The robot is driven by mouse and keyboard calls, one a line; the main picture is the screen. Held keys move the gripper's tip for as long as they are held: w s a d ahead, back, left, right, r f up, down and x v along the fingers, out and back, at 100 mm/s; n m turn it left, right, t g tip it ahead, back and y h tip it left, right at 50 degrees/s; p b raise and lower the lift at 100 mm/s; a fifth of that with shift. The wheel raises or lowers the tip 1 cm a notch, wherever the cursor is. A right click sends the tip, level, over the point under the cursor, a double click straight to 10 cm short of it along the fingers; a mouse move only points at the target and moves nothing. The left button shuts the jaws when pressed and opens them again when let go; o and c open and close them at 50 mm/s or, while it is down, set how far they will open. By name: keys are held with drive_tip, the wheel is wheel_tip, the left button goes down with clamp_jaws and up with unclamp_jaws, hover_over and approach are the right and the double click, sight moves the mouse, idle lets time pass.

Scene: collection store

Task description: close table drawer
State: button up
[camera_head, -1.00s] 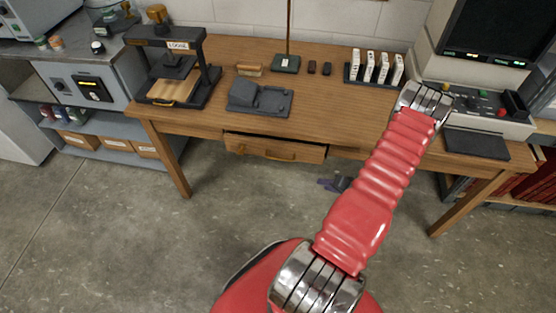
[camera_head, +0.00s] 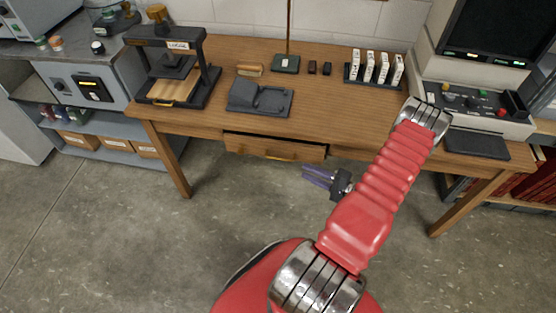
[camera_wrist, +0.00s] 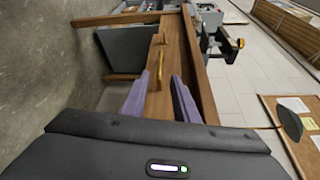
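The wooden table drawer (camera_head: 310,153) is under the front edge of the wooden table (camera_head: 340,110). Its front stands a little out from the table, with a dark gap along its top. A brass handle (camera_head: 282,155) is on it, and a smaller brass fitting is left of that. My gripper (camera_head: 312,174) is below and in front of the drawer's right end, its purple fingers pointing left. In the wrist view my gripper (camera_wrist: 160,95) is open and empty, fingers apart. The drawer handle (camera_wrist: 160,65) shows ahead between and beyond the fingertips. I see no contact.
On the tabletop stand a press (camera_head: 172,65), a dark grey tray-like block (camera_head: 260,97), a rack of white pieces (camera_head: 375,68) and a machine with a screen (camera_head: 475,100). A table leg (camera_head: 172,165) stands left of the drawer. The floor (camera_head: 230,220) in front is clear.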

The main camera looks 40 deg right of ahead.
sight(279, 159)
drive_tip(key=shift+x, duration=6.9)
drive_tip(key=shift+c, duration=0.4)
clamp_jaws()
drive_tip(key=shift+f, duration=0.15)
